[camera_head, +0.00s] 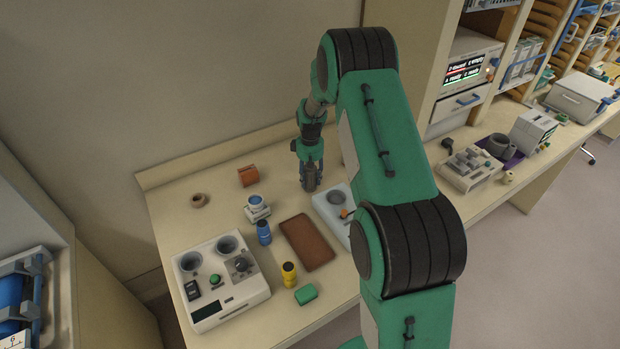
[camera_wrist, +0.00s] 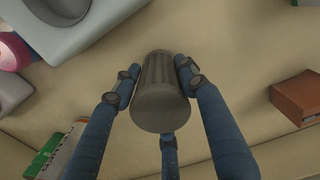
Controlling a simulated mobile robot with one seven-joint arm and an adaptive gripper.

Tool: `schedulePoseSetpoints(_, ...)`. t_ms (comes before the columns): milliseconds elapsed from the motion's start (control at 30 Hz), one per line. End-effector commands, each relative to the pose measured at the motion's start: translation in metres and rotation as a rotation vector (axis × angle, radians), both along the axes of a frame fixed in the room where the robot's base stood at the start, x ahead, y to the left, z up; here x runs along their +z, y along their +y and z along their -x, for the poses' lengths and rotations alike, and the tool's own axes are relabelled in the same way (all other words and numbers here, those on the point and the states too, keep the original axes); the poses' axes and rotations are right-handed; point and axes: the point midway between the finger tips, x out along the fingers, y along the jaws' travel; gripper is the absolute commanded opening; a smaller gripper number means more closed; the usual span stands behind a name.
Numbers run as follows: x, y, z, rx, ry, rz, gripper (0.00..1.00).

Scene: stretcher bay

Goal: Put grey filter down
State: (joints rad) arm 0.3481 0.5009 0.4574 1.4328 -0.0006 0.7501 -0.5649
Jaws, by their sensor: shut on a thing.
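The grey filter (camera_wrist: 160,92) is a ribbed, tapered cylinder in the wrist view. My gripper (camera_wrist: 157,85) has its blue fingers closed around it. In the head view my gripper (camera_head: 311,180) points down over the back of the table (camera_head: 180,221), and the grey filter (camera_head: 312,182) shows only small between the fingers. I cannot tell from these frames whether the filter touches the table top.
A pale tray with a round well (camera_head: 336,197) is just right of my gripper. A brown tray (camera_head: 307,242), blue bottle (camera_head: 264,232), orange-brown block (camera_head: 248,176) and white device (camera_head: 219,280) stand left and in front. Bare table lies between gripper and block.

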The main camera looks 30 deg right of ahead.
Motion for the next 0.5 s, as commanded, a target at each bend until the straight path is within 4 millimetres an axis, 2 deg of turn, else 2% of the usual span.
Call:
schedulePoseSetpoints(167, -0.0032, 0.0000, 0.0000, 0.000, 0.000, 0.000, 0.12)
schedulePoseSetpoints(200, -0.0030, 0.0001, 0.0001, 0.000, 0.000, 0.000, 0.48)
schedulePoseSetpoints(267, -0.0029, 0.0001, 0.0001, 0.000, 0.000, 0.000, 0.60)
schedulePoseSetpoints(500, -0.0027, 0.0001, 0.0002, 0.000, 0.000, 0.000, 0.61)
